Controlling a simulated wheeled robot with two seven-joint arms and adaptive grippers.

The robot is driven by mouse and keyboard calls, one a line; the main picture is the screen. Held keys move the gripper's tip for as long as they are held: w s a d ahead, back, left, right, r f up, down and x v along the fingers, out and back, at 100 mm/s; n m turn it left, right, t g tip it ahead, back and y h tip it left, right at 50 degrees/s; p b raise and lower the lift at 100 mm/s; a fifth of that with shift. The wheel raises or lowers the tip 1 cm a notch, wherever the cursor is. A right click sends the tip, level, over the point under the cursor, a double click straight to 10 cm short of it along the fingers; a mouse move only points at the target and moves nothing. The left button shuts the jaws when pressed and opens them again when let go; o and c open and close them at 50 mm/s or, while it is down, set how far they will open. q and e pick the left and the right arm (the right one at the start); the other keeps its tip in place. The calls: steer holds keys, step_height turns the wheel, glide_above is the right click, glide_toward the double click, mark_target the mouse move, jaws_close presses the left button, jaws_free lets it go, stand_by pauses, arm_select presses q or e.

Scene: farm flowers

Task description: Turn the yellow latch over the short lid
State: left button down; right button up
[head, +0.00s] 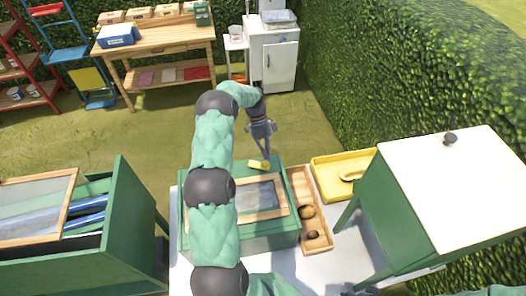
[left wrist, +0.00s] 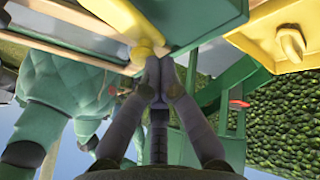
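The yellow latch (head: 259,165) sits at the far edge of the green box (head: 270,243), by the wood-framed lid with a grey pane (head: 258,195). My left gripper (head: 266,155) reaches down from beyond the box, its fingertips at the latch's right end. In the left wrist view the two fingertips (left wrist: 160,62) are together, with the yellow latch (left wrist: 147,50) close beside them on the left. They seem to touch it, and I see no latch between them. My left arm hides part of the lid.
A wooden tray (head: 322,240) with round brown things lies right of the box, near a yellow tray (head: 327,181). A white-topped green cabinet (head: 450,190) stands at right. Another green box (head: 110,245) is at left. A hedge and a workbench (head: 160,47) stand behind.

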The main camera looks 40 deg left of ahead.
mark_target(265, 163)
arm_select(q)
steer(key=shift+s+d+f+m+g+y+b, duration=0.1)
steer(key=shift+s+d+m+g+y+b, duration=0.1)
steer(key=shift+d+m+g+b, duration=0.3)
steer(key=shift+s+d+f+m+g+y+b, duration=0.1)
steer(key=shift+s+m+g+b, duration=0.1)
steer(key=shift+m, duration=0.5)
steer(key=shift+s+d+r+m+g+y+b, duration=0.15)
steer(key=shift+s+d+m+g+y, duration=0.1)
steer(key=shift+m, duration=0.35)
steer(key=shift+s+d+m+g+y+b, duration=0.15)
steer(key=shift+s+m+g+y, duration=0.1)
steer(key=shift+m, duration=0.35)
steer(key=shift+s+d+m+g+y, duration=0.25)
steer(key=shift+s+m+g+y, duration=0.05)
steer(key=shift+m, duration=0.6)
steer(key=shift+s+d+m+g+y, duration=0.2)
steer(key=shift+s+m+g+y, duration=0.45)
steer(key=shift+m, duration=0.85)
steer(key=shift+s+a, duration=0.15)
steer(key=shift+a, duration=0.05)
steer(key=shift+a, duration=0.65)
steer(key=shift+r, duration=0.1)
steer(key=v, duration=1.1)
steer(key=shift+r, duration=0.45)
